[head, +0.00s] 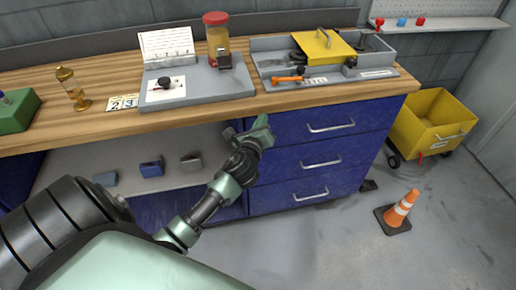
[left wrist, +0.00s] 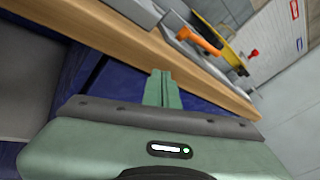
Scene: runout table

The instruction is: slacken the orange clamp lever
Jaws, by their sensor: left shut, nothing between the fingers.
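The orange clamp lever (head: 288,79) lies at the front of a grey fixture tray (head: 265,45) on the right part of the wooden bench. In the left wrist view the orange lever (left wrist: 198,41) is beyond the bench edge, up and to the right of the fingers. My left gripper (head: 263,127) is in front of the bench, below the top's edge, near the blue drawers. It is apart from the lever. In the left wrist view its green fingers (left wrist: 162,88) are together with nothing between them. My right gripper is not in view.
A yellow plate with a handle (head: 322,45) sits on the fixture. Left of it, a grey base (head: 205,88) carries a red-lidded jar (head: 217,40) and a card. The wooden bench edge (head: 330,98) lies between my left gripper and the lever. A traffic cone (head: 401,208) stands on the floor at right.

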